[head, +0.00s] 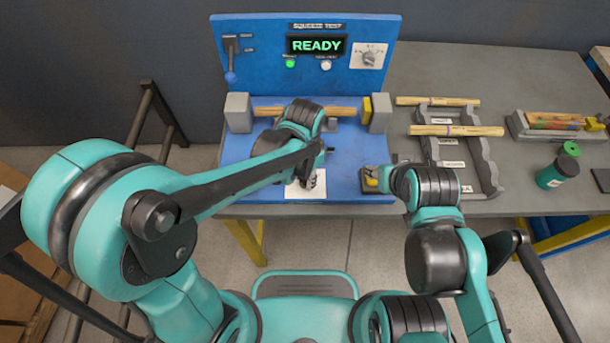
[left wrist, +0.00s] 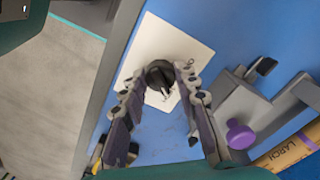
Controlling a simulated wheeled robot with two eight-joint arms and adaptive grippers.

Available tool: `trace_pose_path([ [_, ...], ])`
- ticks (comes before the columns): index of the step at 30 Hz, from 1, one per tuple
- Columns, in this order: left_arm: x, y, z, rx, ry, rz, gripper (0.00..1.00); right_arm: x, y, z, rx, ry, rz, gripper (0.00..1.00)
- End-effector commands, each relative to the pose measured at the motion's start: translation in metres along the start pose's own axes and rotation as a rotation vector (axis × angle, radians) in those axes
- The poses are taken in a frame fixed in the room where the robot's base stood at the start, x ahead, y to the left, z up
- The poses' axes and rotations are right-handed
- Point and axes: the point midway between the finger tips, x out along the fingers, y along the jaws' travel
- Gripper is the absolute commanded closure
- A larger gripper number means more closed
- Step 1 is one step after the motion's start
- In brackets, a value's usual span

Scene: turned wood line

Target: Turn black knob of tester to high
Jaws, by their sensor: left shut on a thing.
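The tester is a blue panel (head: 240,75) and blue base (head: 345,185) with a display reading READY (head: 316,45). Its black knob (left wrist: 160,76) stands on a white plate (left wrist: 150,42) near the base's front edge; the plate also shows in the head view (head: 318,188). My left gripper (left wrist: 161,84) has its fingers on both sides of the knob and is shut on it. In the head view the left gripper (head: 304,184) hides most of the knob. The plate's markings cannot be read. My right gripper (head: 386,178) is beside a small yellow part (head: 371,178) at the base's right front; its fingers are unclear.
A wooden piece (head: 340,111) lies between two grey blocks on the tester. A grey rack (head: 485,165) with wooden pieces stands to the right. Beyond it are a green-lidded jar (head: 556,174) and a grey tray (head: 520,127). The back right table is clear.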

Motion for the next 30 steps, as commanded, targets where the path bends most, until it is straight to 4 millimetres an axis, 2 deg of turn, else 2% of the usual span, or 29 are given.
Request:
trace_pose_path([
  [9, 0.0000, -0.0004, -0.0001, 0.134, 0.000, 0.000, 0.99, -0.0008, 0.0000, -0.0006, 0.000, 0.000, 0.000, 0.60],
  [26, 0.0001, -0.0004, 0.0000, 0.166, 0.000, 0.000, 0.99, -0.0009, 0.0000, -0.0007, 0.000, 0.000, 0.000, 0.60],
  [27, 0.0001, -0.0003, 0.0000, 0.166, 0.000, 0.000, 0.68, -0.0009, 0.0000, -0.0006, 0.000, 0.000, 0.000, 0.60],
  [29, 0.0001, -0.0004, 0.0000, 0.165, 0.000, 0.000, 0.52, -0.0009, 0.0000, -0.0007, 0.000, 0.000, 0.000, 0.60],
  [30, 0.0001, -0.0003, 0.0000, 0.165, 0.000, 0.000, 0.49, -0.0009, 0.0000, -0.0007, 0.000, 0.000, 0.000, 0.60],
])
